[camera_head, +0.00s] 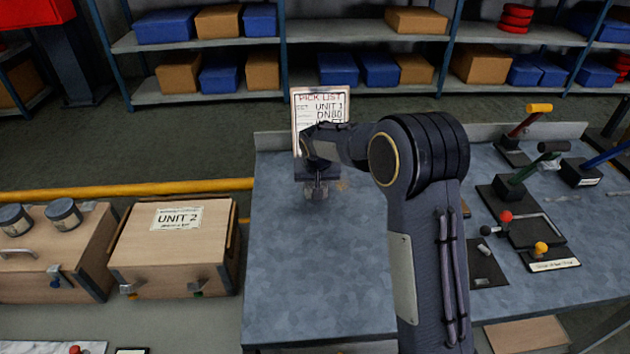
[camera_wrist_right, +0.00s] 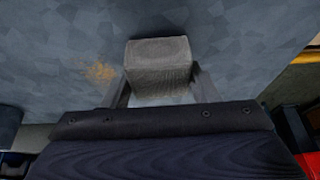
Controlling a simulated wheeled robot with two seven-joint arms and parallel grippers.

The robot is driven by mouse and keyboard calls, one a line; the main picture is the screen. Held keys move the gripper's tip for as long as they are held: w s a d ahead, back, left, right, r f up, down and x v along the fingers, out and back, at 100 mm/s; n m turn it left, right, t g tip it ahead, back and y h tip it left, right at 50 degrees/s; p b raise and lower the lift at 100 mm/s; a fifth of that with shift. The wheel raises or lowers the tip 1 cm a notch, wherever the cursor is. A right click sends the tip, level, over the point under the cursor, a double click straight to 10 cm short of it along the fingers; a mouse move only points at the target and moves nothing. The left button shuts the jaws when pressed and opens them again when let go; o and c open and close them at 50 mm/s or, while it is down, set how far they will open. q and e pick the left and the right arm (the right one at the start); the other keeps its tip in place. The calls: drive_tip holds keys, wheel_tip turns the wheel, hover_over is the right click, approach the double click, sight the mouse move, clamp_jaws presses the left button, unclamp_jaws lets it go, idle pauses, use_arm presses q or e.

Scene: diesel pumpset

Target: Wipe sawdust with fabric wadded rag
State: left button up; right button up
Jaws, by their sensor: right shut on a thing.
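The wadded rag (camera_wrist_right: 158,66) is a grey, woven-looking block in the right wrist view. My right gripper (camera_wrist_right: 160,88) is shut on it, with one finger on each side. In the head view the right gripper (camera_head: 317,188) is over the far left part of the blue-grey bench top (camera_head: 310,262), in front of the pick list. I cannot tell whether the rag touches the bench. A small tan patch of sawdust (camera_wrist_right: 100,72) lies on the bench left of the rag in the wrist view. My left gripper is not in view.
A pick list board (camera_head: 319,98) stands at the bench's back edge. Lever fixtures with coloured knobs (camera_head: 507,217) fill the bench's right side. A wooden UNIT 2 box (camera_head: 172,250) stands to the left, beside the bench. The bench's front left area is clear.

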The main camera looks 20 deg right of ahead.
drive_tip(key=shift+s+a+f, duration=0.15)
drive_tip(key=shift+s+a, duration=0.05)
drive_tip(key=shift+s, duration=0.5)
drive_tip(key=shift+r+p, duration=1.95)
drive_tip(key=shift+r, duration=1.1)
drive_tip(key=shift+r, duration=0.1)
drive_tip(key=shift+r, duration=0.25)
drive_tip(key=shift+w+r+p, duration=0.15)
drive_tip(key=shift+r+p, duration=0.95)
drive_tip(key=shift+r, duration=0.1)
drive_tip(key=shift+f, duration=0.1)
